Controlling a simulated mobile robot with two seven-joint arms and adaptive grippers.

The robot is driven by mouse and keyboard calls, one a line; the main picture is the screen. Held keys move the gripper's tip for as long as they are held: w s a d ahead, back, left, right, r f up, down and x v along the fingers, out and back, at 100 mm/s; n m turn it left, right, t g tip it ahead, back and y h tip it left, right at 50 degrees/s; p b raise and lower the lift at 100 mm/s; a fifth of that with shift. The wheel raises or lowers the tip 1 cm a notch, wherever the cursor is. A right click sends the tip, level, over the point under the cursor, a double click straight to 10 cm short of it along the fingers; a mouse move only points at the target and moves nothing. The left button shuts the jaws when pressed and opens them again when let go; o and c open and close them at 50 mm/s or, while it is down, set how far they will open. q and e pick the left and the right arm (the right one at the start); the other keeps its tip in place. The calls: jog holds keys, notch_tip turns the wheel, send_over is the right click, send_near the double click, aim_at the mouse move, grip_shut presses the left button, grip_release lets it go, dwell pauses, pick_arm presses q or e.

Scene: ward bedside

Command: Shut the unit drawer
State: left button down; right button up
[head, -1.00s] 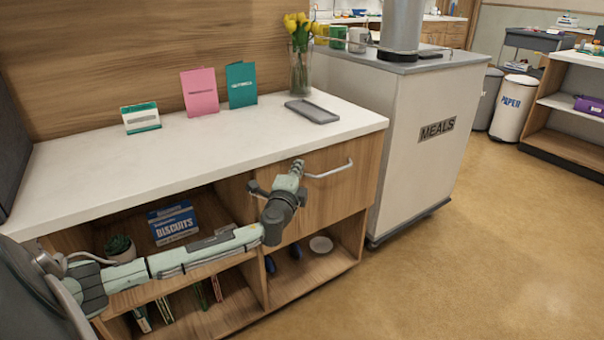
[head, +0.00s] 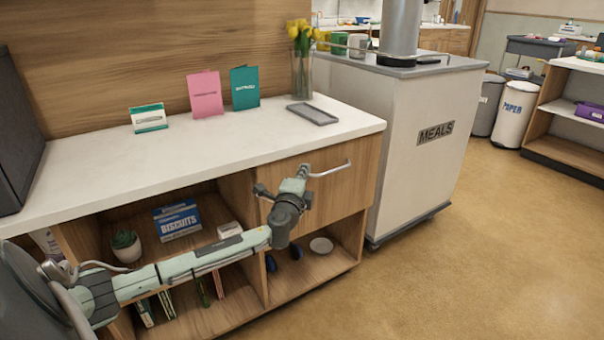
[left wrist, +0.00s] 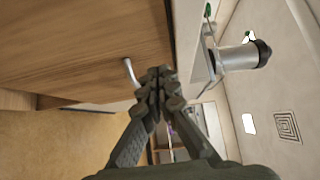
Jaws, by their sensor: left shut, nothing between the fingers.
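The unit drawer (head: 336,192) has a wooden front at the upper right of the bedside unit, just below the white top. Its pale bar handle (head: 332,170) is on the upper part of the front. No clear gap shows around the front, and I cannot tell whether it is fully shut. My left gripper (head: 303,171) is shut and empty, in front of the drawer by the handle's left end. In the left wrist view the closed fingertips (left wrist: 156,76) are close to the handle (left wrist: 130,72); contact is unclear. My right gripper is out of view.
The unit's white top (head: 230,140) holds cards, a grey tray (head: 312,114) and a vase of tulips (head: 301,60). Open shelves below hold a biscuits box (head: 178,219) and a plant (head: 126,245). A meals trolley (head: 425,145) stands at right; floor in front is clear.

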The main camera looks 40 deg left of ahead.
pick_arm(q)
jog(key=v, duration=1)
jog(key=shift+d, duration=0.25)
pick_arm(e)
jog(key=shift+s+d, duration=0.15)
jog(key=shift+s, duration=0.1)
